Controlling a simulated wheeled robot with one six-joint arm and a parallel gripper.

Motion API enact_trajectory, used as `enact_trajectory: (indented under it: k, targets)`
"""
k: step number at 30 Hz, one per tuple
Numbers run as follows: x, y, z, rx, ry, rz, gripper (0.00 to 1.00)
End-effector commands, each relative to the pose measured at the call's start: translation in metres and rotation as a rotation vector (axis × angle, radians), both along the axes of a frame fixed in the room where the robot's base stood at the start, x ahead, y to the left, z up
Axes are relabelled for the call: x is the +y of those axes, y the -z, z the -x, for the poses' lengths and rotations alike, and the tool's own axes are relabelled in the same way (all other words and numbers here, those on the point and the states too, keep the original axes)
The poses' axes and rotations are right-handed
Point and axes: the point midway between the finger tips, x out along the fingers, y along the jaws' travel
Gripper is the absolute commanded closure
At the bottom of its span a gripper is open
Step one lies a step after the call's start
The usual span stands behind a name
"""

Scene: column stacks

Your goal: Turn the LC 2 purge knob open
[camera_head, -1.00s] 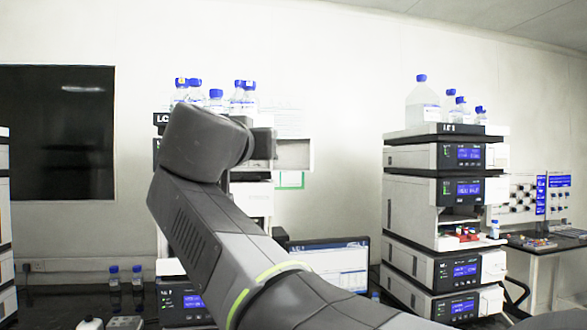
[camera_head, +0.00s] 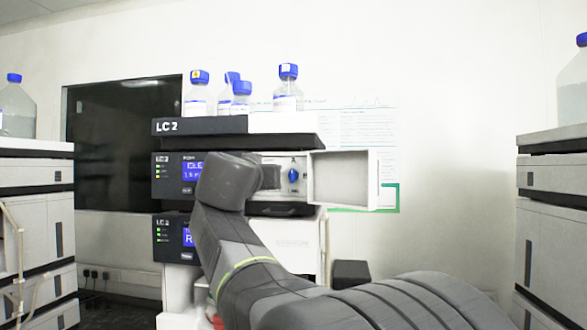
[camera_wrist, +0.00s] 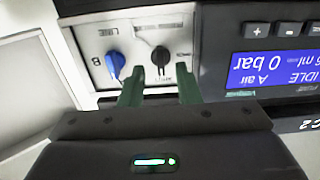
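The LC 2 stack (camera_head: 227,126) stands ahead in the head view. Its pump module has an open compartment with a white panel (camera_wrist: 107,40). In the wrist view, which shows the stack upside down, a black knob (camera_wrist: 161,57) and a blue knob (camera_wrist: 115,66) sit on that panel. The blue knob also shows in the head view (camera_head: 293,176). My gripper (camera_wrist: 159,76) is open, its green fingers apart. In the picture the black knob appears between the fingertips; I cannot tell whether they touch it. My arm hides the black knob in the head view.
The compartment's open door (camera_head: 342,179) sticks out to the right. Blue-capped bottles (camera_head: 241,98) stand on top of the stack. Other stacks (camera_head: 36,192) and (camera_head: 552,214) flank it. The pump display (camera_wrist: 262,70) reads IDLE and 0 bar.

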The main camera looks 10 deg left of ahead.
Motion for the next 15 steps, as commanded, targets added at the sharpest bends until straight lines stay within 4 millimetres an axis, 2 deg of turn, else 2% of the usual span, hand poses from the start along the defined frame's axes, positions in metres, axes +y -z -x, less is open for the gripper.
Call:
enact_trajectory:
  k: [3, 6, 15]
  targets:
    - [-0.001, -0.002, -0.015, 0.000, 0.002, 0.001, 0.70]
    - [-0.001, -0.001, -0.022, -0.001, 0.000, 0.001, 0.70]
    - [-0.001, 0.000, -0.024, -0.001, 0.000, 0.000, 0.70]
